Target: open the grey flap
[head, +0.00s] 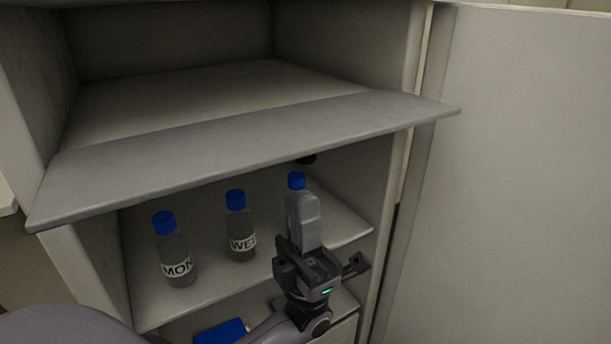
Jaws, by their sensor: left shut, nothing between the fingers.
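The grey flap (240,140) juts out of the cabinet front as a near-level panel, spanning the cabinet's width and reaching a little past its right side. The space above and behind it is open to view. My left gripper (304,215) is below the flap, in front of the shelf with the bottles. Its fingers point up and are shut with nothing between them. It partly covers the rightmost bottle and stands apart from the flap. My right gripper is not in view.
Blue-capped bottles stand on the shelf under the flap: one labelled MON (174,250), one labelled WE (240,228), and one (297,182) behind my gripper. A blue object (222,331) lies lower down. A large pale panel (520,180) fills the right side.

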